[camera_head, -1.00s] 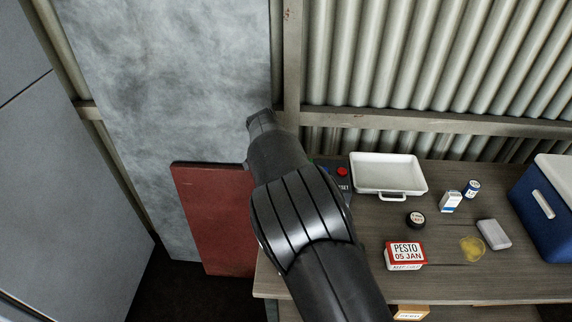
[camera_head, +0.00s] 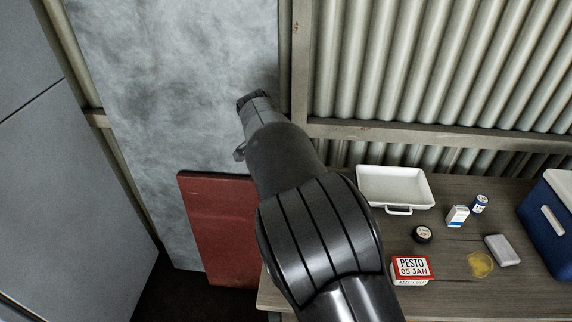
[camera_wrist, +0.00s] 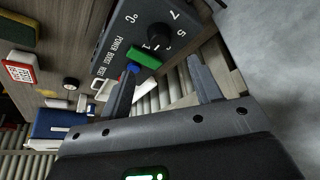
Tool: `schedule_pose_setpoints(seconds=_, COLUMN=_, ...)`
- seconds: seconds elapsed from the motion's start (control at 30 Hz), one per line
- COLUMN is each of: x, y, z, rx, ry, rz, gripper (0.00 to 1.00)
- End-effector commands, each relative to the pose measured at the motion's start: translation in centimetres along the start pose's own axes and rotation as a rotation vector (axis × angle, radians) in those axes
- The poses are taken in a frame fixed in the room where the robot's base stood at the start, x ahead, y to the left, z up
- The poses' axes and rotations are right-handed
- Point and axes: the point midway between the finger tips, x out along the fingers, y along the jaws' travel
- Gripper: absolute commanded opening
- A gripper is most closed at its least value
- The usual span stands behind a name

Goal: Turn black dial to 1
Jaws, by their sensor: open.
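The black dial (camera_wrist: 160,34) shows in the wrist view on a dark grey control panel (camera_wrist: 118,30). White numbers 7, 5 and 1 can be read around it; its pointer setting is too small to tell. A green control (camera_wrist: 145,57) and a blue button (camera_wrist: 133,68) sit on the panel below the dial. My gripper (camera_wrist: 162,66) is open and empty, its two fingers apart, with the dial beyond the gap between the fingertips and not touched. In the head view my arm covers the panel, and the fingers cannot be made out clearly.
The bench (camera_head: 350,297) holds a white tray (camera_head: 395,188), a pesto box (camera_head: 411,270), a small black jar (camera_head: 422,234), small cartons and a blue cooler (camera_head: 548,225). A red board (camera_head: 218,230) stands left of the bench. Corrugated wall is behind.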

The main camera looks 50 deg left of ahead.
Motion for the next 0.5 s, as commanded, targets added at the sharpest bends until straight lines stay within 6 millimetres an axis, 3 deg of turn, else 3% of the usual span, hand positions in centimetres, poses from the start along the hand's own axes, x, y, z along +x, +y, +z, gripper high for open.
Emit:
schedule_pose_setpoints(seconds=0.37, x=-0.5, y=0.0, z=-0.1, rx=0.001, ry=0.0, rz=-0.001, gripper=0.56)
schedule_pose_setpoints(seconds=0.5, x=-2.8, y=-0.1, z=-1.1, rx=0.003, ry=0.002, rz=-0.006, gripper=0.56)
